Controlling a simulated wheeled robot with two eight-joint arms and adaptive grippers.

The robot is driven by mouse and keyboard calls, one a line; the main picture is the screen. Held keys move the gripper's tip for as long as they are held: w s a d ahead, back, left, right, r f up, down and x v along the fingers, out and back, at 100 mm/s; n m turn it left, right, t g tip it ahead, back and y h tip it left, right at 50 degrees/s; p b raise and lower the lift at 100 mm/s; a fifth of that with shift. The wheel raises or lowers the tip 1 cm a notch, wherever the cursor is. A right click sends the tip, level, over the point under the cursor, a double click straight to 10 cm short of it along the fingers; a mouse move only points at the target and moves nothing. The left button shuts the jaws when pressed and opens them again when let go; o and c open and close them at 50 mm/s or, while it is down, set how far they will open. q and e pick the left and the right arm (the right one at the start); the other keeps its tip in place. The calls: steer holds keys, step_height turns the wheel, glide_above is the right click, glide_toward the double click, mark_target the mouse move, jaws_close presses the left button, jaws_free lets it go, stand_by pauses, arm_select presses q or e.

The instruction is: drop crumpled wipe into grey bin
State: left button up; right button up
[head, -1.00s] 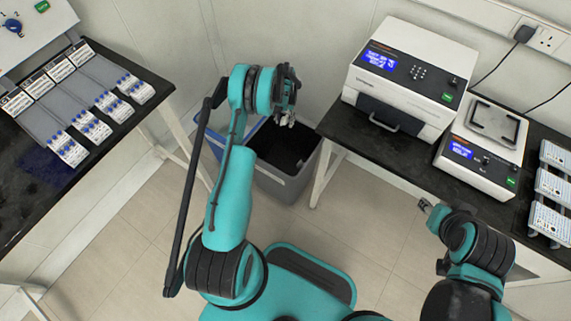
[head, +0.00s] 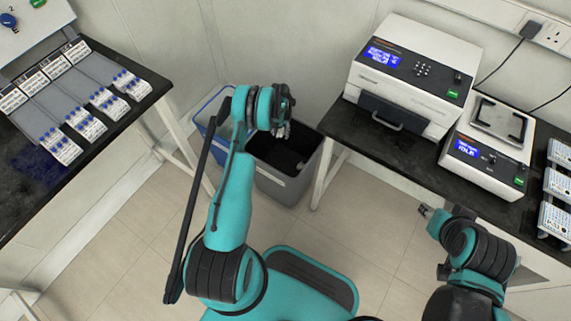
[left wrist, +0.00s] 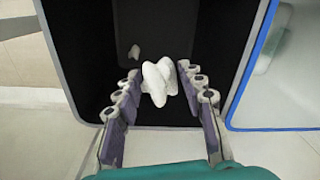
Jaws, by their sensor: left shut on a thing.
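The crumpled wipe (left wrist: 159,82) is a white lump between the fingertips of my left gripper (left wrist: 160,90) in the left wrist view. The gripper is shut on it. The grey bin (head: 283,185) stands on the floor between the two benches. Its dark inside fills the middle of the left wrist view, where the bin (left wrist: 62,60) lies below the held wipe. In the head view my left gripper (head: 282,130) is over the bin's opening, and the wipe is hidden there. My right gripper (head: 426,211) is in front of the right bench; its jaws are too small to judge.
A blue-rimmed bin (left wrist: 247,75) stands right beside the grey one in the left wrist view. The left bench (head: 40,165) holds several racks. The right bench (head: 345,125) holds a large instrument (head: 410,75) and a smaller balance-like device (head: 488,150).

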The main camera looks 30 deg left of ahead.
arm_select(q)
steer(key=o, duration=0.8)
steer(key=shift+o, duration=0.2)
steer(key=shift+r, duration=0.15)
step_height(320, 180, up, 12)
